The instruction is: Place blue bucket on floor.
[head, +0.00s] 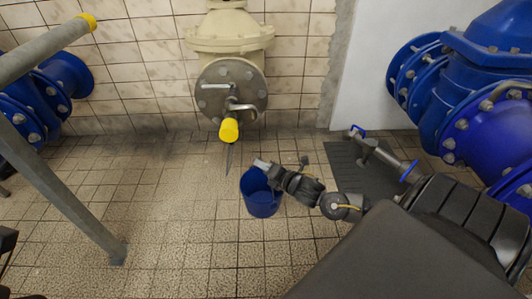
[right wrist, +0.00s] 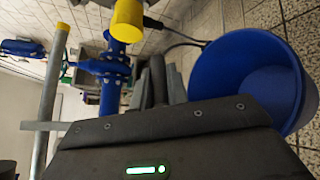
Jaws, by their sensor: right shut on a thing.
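The blue bucket (head: 262,203) is upright in the middle of the head view, over the tiled floor in front of the yellow-tipped outlet. I cannot tell whether its base touches the floor. My right gripper (head: 264,166) reaches it from the right and is shut at its rim. In the right wrist view the bucket (right wrist: 245,75) fills the right side, with its open mouth showing, beside the gripper fingers (right wrist: 160,84). The exact grip point is hidden there. My left gripper is not in view.
The beige valve (head: 229,45) with its yellow outlet cap (head: 229,130) stands behind the bucket. Large blue pipes (head: 470,90) are at the right, and a grey railing (head: 60,190) is at the left. The tiled floor (head: 180,230) left of the bucket is clear.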

